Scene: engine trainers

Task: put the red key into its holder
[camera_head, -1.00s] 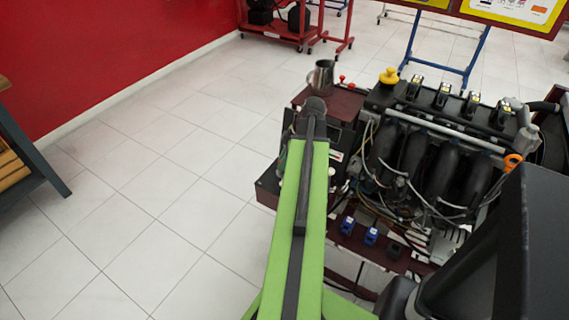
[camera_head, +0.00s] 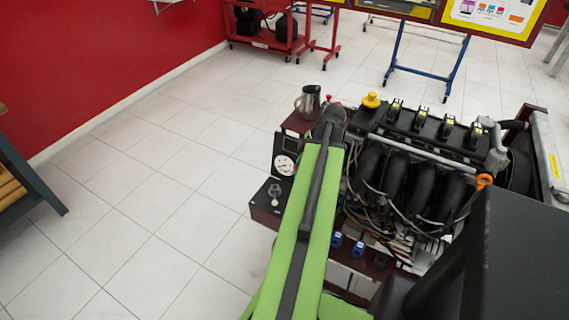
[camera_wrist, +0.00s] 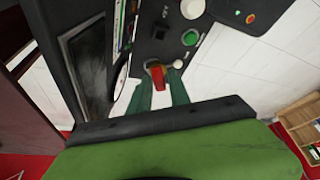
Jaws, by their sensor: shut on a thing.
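The red key (camera_wrist: 158,79) shows in the wrist view between the two green fingers of my gripper (camera_wrist: 161,88), which are shut on it. The key is held at the edge of a dark control panel (camera_wrist: 215,12). A small round, pale-rimmed fitting (camera_wrist: 152,64) sits right at the key's far end and looks like its holder. I cannot tell whether the key is inside it, touching it or just short of it. In the head view my arm hides the gripper and the key.
A metal jug (camera_head: 308,101) stands behind.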

